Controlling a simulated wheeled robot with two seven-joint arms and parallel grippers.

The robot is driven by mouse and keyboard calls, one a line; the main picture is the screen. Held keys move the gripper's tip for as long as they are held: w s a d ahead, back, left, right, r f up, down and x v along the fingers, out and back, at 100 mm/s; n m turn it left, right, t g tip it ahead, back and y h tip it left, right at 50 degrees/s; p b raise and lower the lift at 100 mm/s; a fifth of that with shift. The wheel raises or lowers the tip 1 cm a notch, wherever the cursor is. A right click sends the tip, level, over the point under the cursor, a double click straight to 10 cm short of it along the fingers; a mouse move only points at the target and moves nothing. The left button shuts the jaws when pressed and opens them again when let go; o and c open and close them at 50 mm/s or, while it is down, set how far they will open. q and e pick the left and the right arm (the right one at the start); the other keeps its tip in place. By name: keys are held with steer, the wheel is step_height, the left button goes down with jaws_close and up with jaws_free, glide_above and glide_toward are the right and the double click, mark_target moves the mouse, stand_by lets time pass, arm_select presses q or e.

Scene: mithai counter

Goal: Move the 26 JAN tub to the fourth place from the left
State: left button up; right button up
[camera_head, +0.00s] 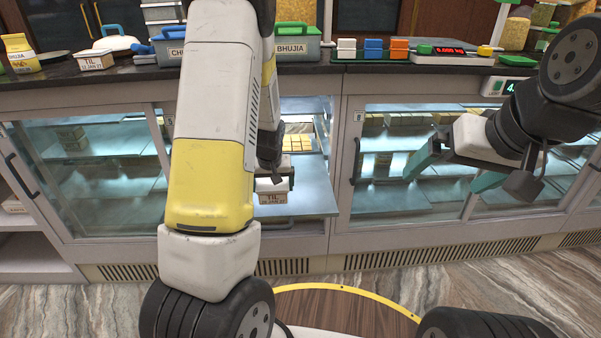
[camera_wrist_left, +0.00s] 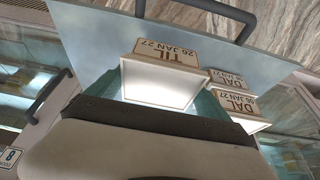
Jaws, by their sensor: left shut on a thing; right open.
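The TIL tub (camera_head: 272,198), white with a tan label reading 26 JAN 27, is low in the open bay of the glass-fronted counter in the head view. In the left wrist view the TIL tub (camera_wrist_left: 160,84) sits upside down in the picture, between the teal fingers. My left gripper (camera_head: 271,184) is shut on it; its fingers are mostly hidden by my arm in the head view. Two DAL tubs (camera_wrist_left: 228,80) (camera_wrist_left: 235,106) stand beside it in the left wrist view; their dates are hard to read. My right gripper (camera_head: 452,172) is open and empty before the right-hand glass.
A pulled-out shelf (camera_head: 312,200) juts from the open bay. Another TIL tub (camera_head: 93,60) stands on the countertop (camera_head: 120,76) at left. Bins, coloured blocks and a scale (camera_head: 445,57) line the counter. Glass doors with handles flank the bay.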

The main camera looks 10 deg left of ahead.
arm_select(q)
steer(key=w+d, duration=0.1)
steer(key=w, duration=0.1)
steer(key=w+d, duration=0.3)
steer(key=w, duration=0.2)
steer(key=shift+d+f, duration=0.35)
steer(key=shift+w+d+f, duration=0.15)
steer(key=shift+f, duration=1.65)
steer(key=o, duration=1.2)
steer(key=shift+f, duration=0.15)
steer(key=shift+o, duration=0.2)
steer(key=s+d+r+h, duration=0.1)
steer(key=s+r, duration=0.5)
steer(key=r, duration=0.4)
steer(key=s+d+r+h, duration=0.1)
steer(key=s+r, duration=0.4)
steer(key=r, duration=0.6)
steer(key=s+d+r+m, duration=0.1)
steer(key=s+r, duration=0.2)
steer(key=s, duration=0.4)
steer(key=s+r+m+t+h, duration=0.1)
steer(key=s+r, duration=0.3)
steer(key=s, duration=0.4)
steer(key=s+d+r+m+t, duration=0.1)
steer(key=s+r, duration=0.3)
steer(key=s, duration=0.3)
steer(key=shift+s+d+m, duration=0.15)
steer(key=shift+d+m, duration=0.2)
steer(key=shift+m, duration=0.05)
